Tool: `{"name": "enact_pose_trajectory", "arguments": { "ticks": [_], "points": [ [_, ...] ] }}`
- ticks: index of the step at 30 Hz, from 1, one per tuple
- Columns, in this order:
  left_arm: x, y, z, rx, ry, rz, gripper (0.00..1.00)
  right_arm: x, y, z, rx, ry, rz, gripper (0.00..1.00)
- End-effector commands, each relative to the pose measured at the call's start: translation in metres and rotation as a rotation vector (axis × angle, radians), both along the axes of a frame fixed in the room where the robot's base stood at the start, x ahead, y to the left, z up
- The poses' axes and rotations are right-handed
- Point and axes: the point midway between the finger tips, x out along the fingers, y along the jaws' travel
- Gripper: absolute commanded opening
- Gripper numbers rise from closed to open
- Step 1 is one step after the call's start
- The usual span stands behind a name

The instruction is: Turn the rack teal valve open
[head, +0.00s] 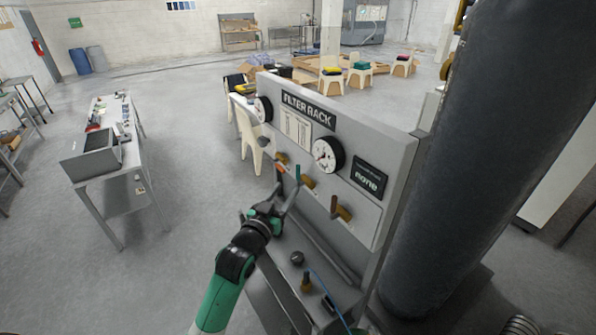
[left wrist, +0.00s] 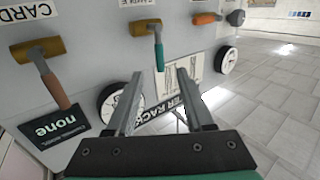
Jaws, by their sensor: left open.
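The teal valve's handle (head: 298,173) stands upright on the front of the filter rack (head: 400,155), in the middle of a row of three valves. In the left wrist view the teal handle (left wrist: 160,56) hangs from a brass body (left wrist: 146,28). My left gripper (head: 287,182) is open in front of it. In the left wrist view my left gripper's fingertips (left wrist: 160,76) lie to either side of the handle's lower end in the picture; whether they reach its depth I cannot tell. My right gripper is not in view.
An orange-handled valve (head: 281,168) and a brown-handled valve (head: 333,206) flank the teal one. Gauges (head: 327,154) and a "none" sign (head: 368,180) sit above. A big dark cylinder (head: 480,150) stands right of the rack. Open floor lies left, before a bench (head: 105,165).

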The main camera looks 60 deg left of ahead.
Motion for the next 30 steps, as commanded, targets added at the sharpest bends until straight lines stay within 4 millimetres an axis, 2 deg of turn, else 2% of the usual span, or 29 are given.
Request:
{"name": "enact_pose_trajectory", "arguments": {
  "ticks": [6, 12, 17, 24, 26, 30],
  "points": [
    [0.037, 0.033, 0.003, -0.001, 0.0, 0.0, 0.53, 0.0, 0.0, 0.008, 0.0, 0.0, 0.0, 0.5],
    [0.063, 0.056, 0.002, 0.001, -0.001, 0.0, 0.53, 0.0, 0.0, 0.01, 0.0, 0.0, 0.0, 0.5],
    [0.071, 0.063, 0.001, 0.001, -0.001, -0.001, 0.53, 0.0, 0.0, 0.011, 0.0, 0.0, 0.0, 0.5],
    [0.072, 0.064, 0.001, 0.001, -0.001, -0.001, 0.53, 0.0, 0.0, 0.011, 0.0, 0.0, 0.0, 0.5],
    [0.072, 0.064, 0.001, 0.001, -0.001, -0.001, 0.45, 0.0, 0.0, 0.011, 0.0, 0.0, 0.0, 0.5],
    [0.072, 0.063, 0.001, 0.001, -0.001, -0.001, 0.2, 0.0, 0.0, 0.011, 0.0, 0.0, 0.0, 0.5]
  ]
}}
